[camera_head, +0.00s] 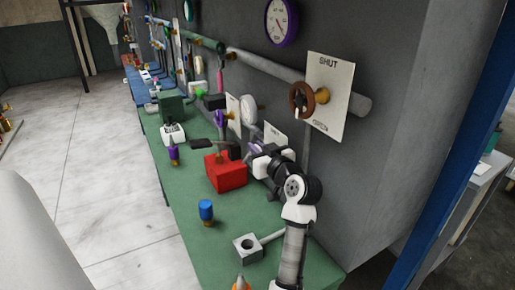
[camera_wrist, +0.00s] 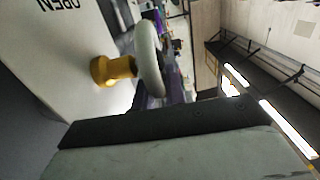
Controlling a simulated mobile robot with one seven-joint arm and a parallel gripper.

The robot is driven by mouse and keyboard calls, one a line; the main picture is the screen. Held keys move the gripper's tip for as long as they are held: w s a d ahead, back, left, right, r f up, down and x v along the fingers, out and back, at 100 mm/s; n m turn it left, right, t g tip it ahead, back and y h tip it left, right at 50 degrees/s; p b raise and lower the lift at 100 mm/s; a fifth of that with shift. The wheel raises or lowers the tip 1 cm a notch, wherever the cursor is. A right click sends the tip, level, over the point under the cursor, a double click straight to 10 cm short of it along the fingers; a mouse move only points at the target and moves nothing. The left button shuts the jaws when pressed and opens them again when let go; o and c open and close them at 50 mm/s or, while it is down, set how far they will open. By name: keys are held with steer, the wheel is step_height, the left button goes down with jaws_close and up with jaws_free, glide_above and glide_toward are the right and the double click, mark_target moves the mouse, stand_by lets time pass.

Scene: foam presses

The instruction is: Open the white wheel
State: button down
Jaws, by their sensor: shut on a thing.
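The white wheel (camera_wrist: 149,58) is close in the wrist view, seen nearly edge-on. It sits on a brass hub (camera_wrist: 112,72) in front of a pale panel (camera_wrist: 65,45) with upside-down OPEN lettering. The dark jaw of my gripper (camera_wrist: 165,122) fills the lower part, at the wheel's lower rim. In the head view my gripper (camera_head: 240,152) is at the wall above the bench, in front of a white sign (camera_head: 275,135). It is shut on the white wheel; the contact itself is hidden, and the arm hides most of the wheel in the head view.
A red box (camera_head: 228,176) with a brass top stands on the green bench (camera_head: 222,240) just below my gripper. A blue knob (camera_head: 206,211) and a grey block with a handle (camera_head: 247,247) are nearer. A brown wheel (camera_head: 302,98) and a pipe (camera_head: 270,70) are on the wall.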

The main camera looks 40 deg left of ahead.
steer(key=shift+w+a+r+h+p, duration=0.15)
steer(key=shift+h+p, duration=0.3)
steer(key=shift+h, duration=0.35)
steer(key=shift+w+a+g+h, duration=0.1)
steer(key=shift+a+g+h, duration=0.15)
steer(key=shift+g+h, duration=0.7)
steer(key=h, duration=0.2)
steer(key=g+h, duration=0.1)
steer(key=a+f+h, duration=0.1)
steer(key=h, duration=0.1)
steer(key=shift+w+g+h, duration=0.2)
steer(key=shift+g+h, duration=0.15)
steer(key=h, duration=0.2)
steer(key=f+g+h, duration=0.1)
steer(key=h, duration=0.1)
steer(key=shift+w+a+g, duration=0.1)
steer(key=shift+w+g, duration=0.1)
steer(key=shift+g, duration=0.1)
steer(key=shift+s+a+f+g+h, duration=0.1)
steer(key=shift+f+g+h, duration=0.2)
steer(key=shift+h, duration=0.45)
steer(key=shift+a+f+g+h, duration=0.15)
steer(key=shift+g+h, duration=0.15)
steer(key=shift+h, duration=0.45)
steer(key=shift+d+f, duration=0.1)
steer(key=c, duration=1.4)
jaws_free()
steer(key=shift+c, duration=0.2)
